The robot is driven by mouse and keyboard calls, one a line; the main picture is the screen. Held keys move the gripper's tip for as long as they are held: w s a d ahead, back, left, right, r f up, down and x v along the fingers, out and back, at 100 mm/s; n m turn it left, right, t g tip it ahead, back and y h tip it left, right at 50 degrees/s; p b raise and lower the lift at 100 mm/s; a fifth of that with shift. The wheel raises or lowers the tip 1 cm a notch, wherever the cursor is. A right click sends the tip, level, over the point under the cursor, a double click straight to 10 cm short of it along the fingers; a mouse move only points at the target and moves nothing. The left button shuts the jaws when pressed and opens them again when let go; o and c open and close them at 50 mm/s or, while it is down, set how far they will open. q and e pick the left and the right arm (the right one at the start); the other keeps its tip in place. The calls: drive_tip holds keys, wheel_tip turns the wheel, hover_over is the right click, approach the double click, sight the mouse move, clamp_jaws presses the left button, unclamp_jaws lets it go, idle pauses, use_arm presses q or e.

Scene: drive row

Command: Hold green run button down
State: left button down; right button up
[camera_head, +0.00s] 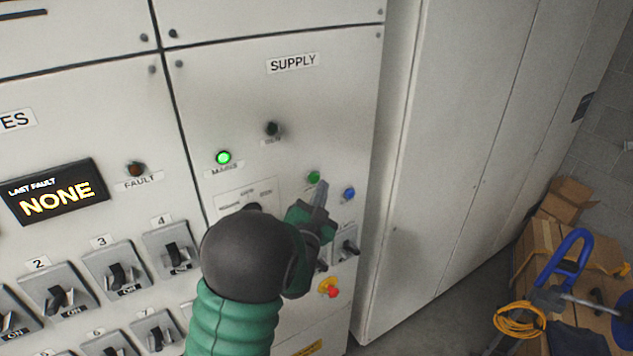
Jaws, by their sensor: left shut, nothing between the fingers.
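The green button (314,177) is a small round button on the supply panel (330,115), beside a blue button (349,194). My left arm comes up from the bottom of the view, and my left gripper (321,188) is shut and empty. Its fingertips are just below and right of the green button, which shows almost whole. I cannot tell whether they touch it or the panel. My forearm and wrist hide the lower part of the panel. My right gripper is not in view.
A lit green mains lamp (223,158) and a dark lamp (271,129) are up and left. A red-and-yellow emergency stop (329,288) and a rotary switch (346,247) sit close below my gripper. Cardboard boxes (540,245) and a blue-handled cart (567,262) stand at the right.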

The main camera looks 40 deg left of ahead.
use_arm(q)
drive_tip(key=shift+d, duration=0.15)
drive_tip(key=d, duration=0.1)
drive_tip(key=s+d, duration=0.1)
drive_tip(key=d, duration=0.1)
drive_tip(key=s+d, duration=0.1)
drive_tip(key=shift+d+b, duration=0.35)
drive_tip(key=shift+a, duration=0.1)
idle(0.3)
